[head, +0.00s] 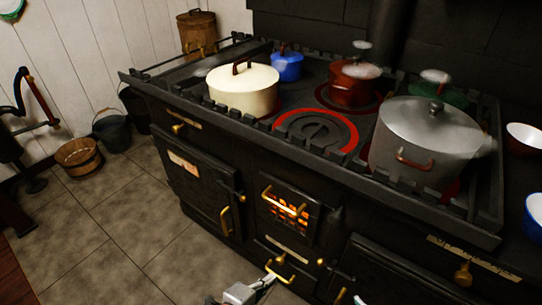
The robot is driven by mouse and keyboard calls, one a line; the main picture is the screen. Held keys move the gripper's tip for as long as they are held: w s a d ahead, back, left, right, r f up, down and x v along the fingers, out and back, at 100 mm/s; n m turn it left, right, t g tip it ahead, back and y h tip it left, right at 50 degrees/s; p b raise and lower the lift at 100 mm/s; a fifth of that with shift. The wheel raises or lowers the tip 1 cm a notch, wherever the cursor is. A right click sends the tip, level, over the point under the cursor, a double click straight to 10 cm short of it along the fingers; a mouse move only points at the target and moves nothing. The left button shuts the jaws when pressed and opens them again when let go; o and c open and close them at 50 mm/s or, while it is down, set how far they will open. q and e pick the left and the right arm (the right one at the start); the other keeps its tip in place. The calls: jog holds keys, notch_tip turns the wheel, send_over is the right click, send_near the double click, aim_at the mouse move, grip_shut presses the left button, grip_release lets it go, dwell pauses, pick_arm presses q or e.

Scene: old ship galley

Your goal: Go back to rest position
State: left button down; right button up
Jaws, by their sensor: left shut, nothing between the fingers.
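My left gripper (267,281) shows at the bottom edge, low in front of the stove. It is shut and empty, close to a brass handle (280,270) in the picture; I cannot tell if they touch. My right gripper is not clearly in view. A small pale piece shows at the bottom edge right of the left gripper, too cut off to identify.
The black stove (200,195) fills the middle and right. On it stand a cream pot (243,92), a blue pot (287,67), a red pot (352,87) and a large grey pot (420,135). A wooden tub (78,157) and bucket (112,132) stand left. The tiled floor between is clear.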

pick_arm(q)
jog(key=s+a+r+n+y+p, duration=0.2)
jog(key=s+a+n, duration=0.4)
jog(key=a+n, duration=0.3)
jog(key=s+a+r+n+t+y+p, duration=0.1)
jog(key=s+a+r+n+p, duration=0.3)
jog(key=a+n, duration=0.5)
jog(key=s+a+r+y, duration=0.1)
jog(key=s+r, duration=0.1)
jog(key=s, duration=0.1)
jog(key=shift+a+n+y, duration=0.2)
jog(key=shift+n+y, duration=0.1)
jog(key=shift+y, duration=0.1)
pick_arm(e)
jog(key=shift+s+d+r+g, duration=0.25)
jog(key=shift+s+r, duration=0.15)
jog(key=shift+s, duration=0.2)
jog(key=shift+s+d+r+g, duration=0.2)
jog(key=shift+s+r, duration=0.15)
jog(key=shift+s, duration=0.2)
